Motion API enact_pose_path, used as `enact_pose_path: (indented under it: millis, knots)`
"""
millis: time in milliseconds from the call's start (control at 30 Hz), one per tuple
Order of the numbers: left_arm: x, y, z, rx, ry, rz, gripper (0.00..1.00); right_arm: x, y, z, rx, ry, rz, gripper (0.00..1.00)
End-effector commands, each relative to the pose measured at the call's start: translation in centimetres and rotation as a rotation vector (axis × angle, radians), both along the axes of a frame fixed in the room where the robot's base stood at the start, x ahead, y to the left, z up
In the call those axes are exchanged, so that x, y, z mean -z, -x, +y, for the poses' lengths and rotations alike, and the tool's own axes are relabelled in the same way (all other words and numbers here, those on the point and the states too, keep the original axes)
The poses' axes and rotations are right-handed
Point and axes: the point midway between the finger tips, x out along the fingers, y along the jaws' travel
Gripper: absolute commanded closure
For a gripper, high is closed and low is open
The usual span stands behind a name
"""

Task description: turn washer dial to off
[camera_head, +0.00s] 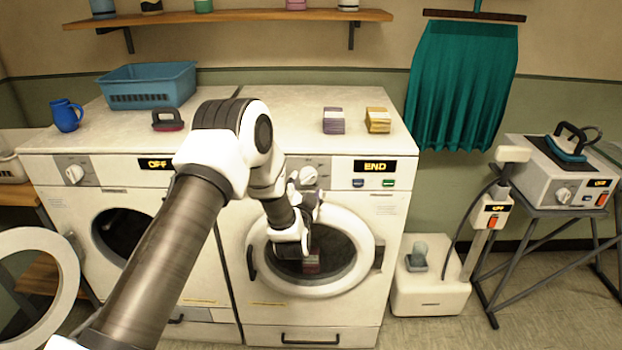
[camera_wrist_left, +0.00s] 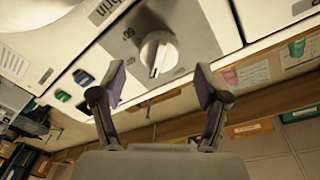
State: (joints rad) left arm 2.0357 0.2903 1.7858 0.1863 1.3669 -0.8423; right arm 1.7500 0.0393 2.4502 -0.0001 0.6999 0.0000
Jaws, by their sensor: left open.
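The right washer (camera_head: 395,215) has a lit display (camera_head: 375,166) reading END. Its white dial (camera_head: 308,175) is on the panel left of the display and is partly covered by my arm. My left gripper (camera_head: 307,190) is close in front of this dial. In the left wrist view the dial (camera_wrist_left: 157,54) is a round white knob with a raised bar, on a grey plate. My open, empty left gripper (camera_wrist_left: 159,82) has one finger on each side of the line to it; I cannot tell whether they touch it. My right gripper is not in view.
The left washer (camera_head: 75,200) shows OFF, with its round door (camera_head: 40,275) swung open. A blue basket (camera_head: 150,86), a blue mug (camera_head: 66,115) and folded cloths (camera_head: 378,120) stand on top. A blue button (camera_head: 358,183) and green button (camera_head: 388,184) sit below the END display.

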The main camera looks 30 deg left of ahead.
Motion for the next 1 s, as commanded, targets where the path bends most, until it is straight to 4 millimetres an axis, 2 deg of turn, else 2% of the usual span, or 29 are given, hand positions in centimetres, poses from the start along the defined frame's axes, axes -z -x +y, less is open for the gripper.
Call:
enact_pose_path:
  millis: [100,200,433,467,600,633,1000]
  knots:
    - [-0.1,-1.8,0.9,-0.001,-0.001,0.000,0.26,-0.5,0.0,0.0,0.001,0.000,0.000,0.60]
    - [0.0,-2.7,1.3,-0.001,-0.001,0.001,0.26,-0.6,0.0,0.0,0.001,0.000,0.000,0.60]
    - [0.1,-2.9,1.4,0.000,0.000,0.002,0.26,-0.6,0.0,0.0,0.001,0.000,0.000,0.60]
    - [0.1,-2.9,1.4,0.000,0.000,0.002,0.29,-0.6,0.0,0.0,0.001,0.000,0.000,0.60]
    - [0.1,-2.9,1.4,0.001,0.000,0.002,0.79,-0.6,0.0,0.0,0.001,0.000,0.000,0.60]
    - [0.1,-2.9,1.4,0.001,0.000,0.002,0.86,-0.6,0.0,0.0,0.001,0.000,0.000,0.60]
    - [0.2,-2.9,1.3,0.001,0.021,-0.011,0.86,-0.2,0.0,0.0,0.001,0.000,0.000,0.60]
